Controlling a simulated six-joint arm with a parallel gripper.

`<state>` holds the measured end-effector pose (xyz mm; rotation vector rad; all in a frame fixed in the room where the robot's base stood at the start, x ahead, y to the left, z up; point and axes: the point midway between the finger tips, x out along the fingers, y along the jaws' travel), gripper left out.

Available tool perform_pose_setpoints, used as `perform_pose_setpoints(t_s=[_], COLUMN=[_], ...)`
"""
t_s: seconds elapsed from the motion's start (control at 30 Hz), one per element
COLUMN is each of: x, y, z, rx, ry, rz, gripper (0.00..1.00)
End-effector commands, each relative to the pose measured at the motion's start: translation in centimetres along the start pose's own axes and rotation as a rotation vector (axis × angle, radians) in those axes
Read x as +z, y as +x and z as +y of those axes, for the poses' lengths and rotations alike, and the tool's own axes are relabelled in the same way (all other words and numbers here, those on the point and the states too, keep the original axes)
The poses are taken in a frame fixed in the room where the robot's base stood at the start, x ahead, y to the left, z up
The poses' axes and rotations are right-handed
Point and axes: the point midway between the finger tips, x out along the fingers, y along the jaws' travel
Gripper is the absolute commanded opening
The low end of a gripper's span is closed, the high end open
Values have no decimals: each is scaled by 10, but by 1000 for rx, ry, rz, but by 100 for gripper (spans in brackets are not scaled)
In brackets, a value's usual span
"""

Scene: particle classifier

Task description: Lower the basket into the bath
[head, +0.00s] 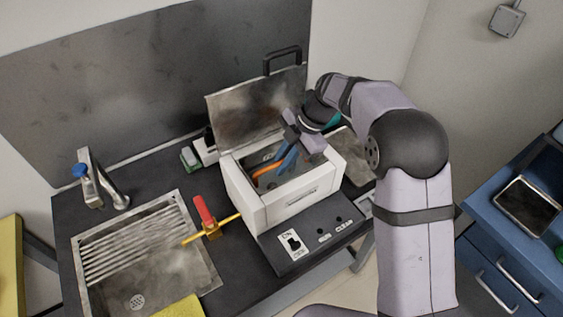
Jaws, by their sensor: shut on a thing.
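The bath (240,191) is a white box-shaped unit on the dark counter, with its metal lid (240,110) raised at the back. My gripper (283,164) reaches down over the bath opening from the upper right. Its blue fingers are shut on what looks like the basket, of which I can make out an orange part (267,170) at the opening. The rest of the basket is small and mostly hidden by the gripper and the bath wall. I cannot tell how deep it sits or whether it touches the bath.
A control panel with a switch (293,243) is in front of the bath. A sink (130,262) with a tap (100,185) lies left, and a red-handled valve (205,215) stands between. A blue cabinet (500,262) with a metal tray (530,205) is at right.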

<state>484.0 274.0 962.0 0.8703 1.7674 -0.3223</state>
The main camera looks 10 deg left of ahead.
Motion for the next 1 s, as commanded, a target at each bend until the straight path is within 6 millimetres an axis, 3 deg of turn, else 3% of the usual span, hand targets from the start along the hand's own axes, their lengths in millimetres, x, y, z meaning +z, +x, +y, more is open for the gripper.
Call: perform_pose_setpoints(t_s=[0.47, 0.5, 0.57, 1.0], x=[2, 2, 2, 2], y=[4, 4, 4, -2], z=[-1, 0, 0, -1], rx=[1, 1, 1, 1], ry=[0, 0, 0, -1], rz=[0, 0, 0, 0], gripper=[0, 17, 32, 32])
